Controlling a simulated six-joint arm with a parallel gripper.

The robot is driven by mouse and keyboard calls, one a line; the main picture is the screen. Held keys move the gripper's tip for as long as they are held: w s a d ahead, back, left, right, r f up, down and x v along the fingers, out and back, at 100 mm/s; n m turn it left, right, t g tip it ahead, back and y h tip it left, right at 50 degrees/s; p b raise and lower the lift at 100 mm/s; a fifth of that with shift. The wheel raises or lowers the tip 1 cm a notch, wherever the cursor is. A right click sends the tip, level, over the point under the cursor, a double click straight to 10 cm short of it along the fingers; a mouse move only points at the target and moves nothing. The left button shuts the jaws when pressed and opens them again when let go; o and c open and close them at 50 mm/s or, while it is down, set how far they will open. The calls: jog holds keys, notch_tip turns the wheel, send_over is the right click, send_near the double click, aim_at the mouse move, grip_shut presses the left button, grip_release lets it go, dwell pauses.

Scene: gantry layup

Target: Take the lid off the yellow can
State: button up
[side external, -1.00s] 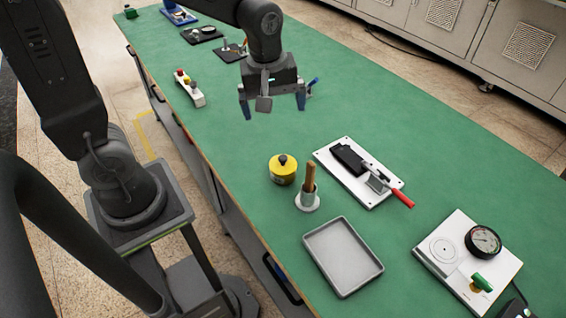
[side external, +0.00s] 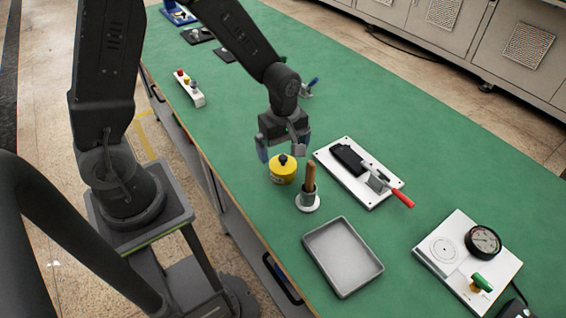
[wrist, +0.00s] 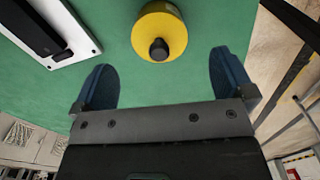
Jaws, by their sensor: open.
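The yellow can (side external: 282,174) stands upright on the green bench, with a dark knob (side external: 283,158) on top of its lid. In the wrist view the can (wrist: 150,28) is at the top centre, with its black knob (wrist: 159,49) towards me. My gripper (side external: 283,156) is above and just behind the can in the side view. Its two blue fingers are spread and hold nothing. In the wrist view my gripper (wrist: 163,78) has its fingertips to either side of and below the knob. The seam between lid and can is not clear.
A holder with a brown handle (side external: 310,177) stands close right of the can. A white plate with a red-handled clamp (side external: 336,172) lies beyond it. An empty grey tray (side external: 312,243) is in front. A gauge board (side external: 450,286) is at the right.

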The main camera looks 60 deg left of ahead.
aim_at(283, 157)
jog(key=f, duration=0.4)
jog(key=shift+w+a+f, duration=0.15)
jog(key=shift+a+f, duration=0.05)
jog(key=shift+f, duration=0.2)
jog(key=c, duration=1)
jog(key=shift+o, duration=0.2)
jog(key=shift+r, duration=0.15)
jog(key=shift+r, duration=0.55)
notch_tip(283, 157, up, 3)
jog(key=shift+r, duration=0.1)
jog(key=s+a+r, duration=0.5)
jog(key=a+r, duration=0.1)
jog(key=a, duration=0.4)
jog(key=s+a+f, duration=0.2)
jog(key=a+f, duration=0.2)
jog(key=a, duration=0.6)
jog(key=shift+m, duration=0.4)
jog(key=w+d+f, duration=0.4)
jog(key=w+d, duration=0.1)
jog(key=w+d+f, duration=0.2)
jog(key=w+d, duration=0.1)
jog(key=shift+d+f, duration=0.1)
jog(key=shift+d, duration=0.05)
jog(key=shift+f, duration=1.95)
